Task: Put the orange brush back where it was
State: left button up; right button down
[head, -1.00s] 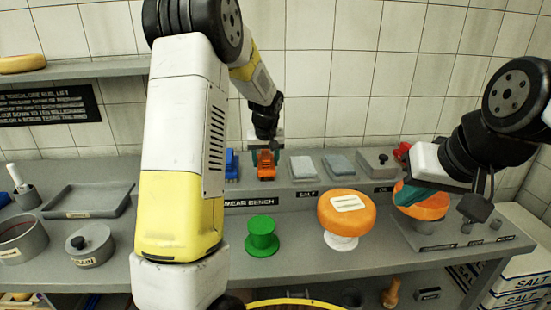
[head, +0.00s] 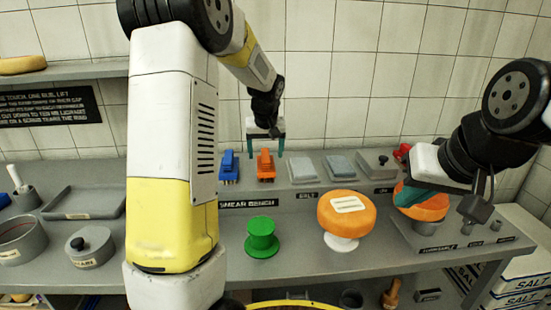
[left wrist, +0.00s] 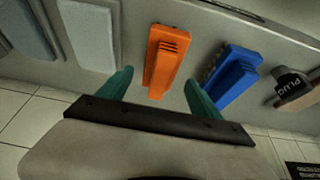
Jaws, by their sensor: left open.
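The orange brush (head: 265,166) stands on the raised back shelf of the bench, just right of a blue brush (head: 229,166). In the left wrist view the orange brush (left wrist: 165,62) lies ahead of and between the two teal fingers, and the blue brush (left wrist: 230,78) is to its right. My left gripper (head: 266,151) is open and empty, above and behind the orange brush, apart from it. My right gripper (head: 432,197) is at the right by a cut orange cheese wheel (head: 428,208); its fingers are partly hidden, so its opening is unclear.
Grey blocks (head: 303,169) sit right of the orange brush on the shelf. A green spool (head: 262,238) and an orange cheese wheel on a white stand (head: 347,212) are in front. A tray (head: 83,203) and pots are at the left. The tiled wall is close behind.

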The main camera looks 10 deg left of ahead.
pick_arm(q)
jog(key=v, duration=0.6)
jog(key=shift+s+d+r, duration=0.1)
jog(key=shift+s+r, duration=0.1)
jog(key=shift+r, duration=0.15)
jog(key=s+d+r+m+t+h, duration=0.1)
jog(key=s+m, duration=0.1)
jog(key=s, duration=1.2)
jog(key=s+d+r+m+h, duration=0.1)
jog(key=s+d+r+h, duration=0.1)
jog(key=s, duration=1.3)
jog(key=shift+s+d+r+m+t, duration=0.3)
jog(key=shift+d+m+t, duration=0.05)
jog(key=shift+m+t, duration=0.05)
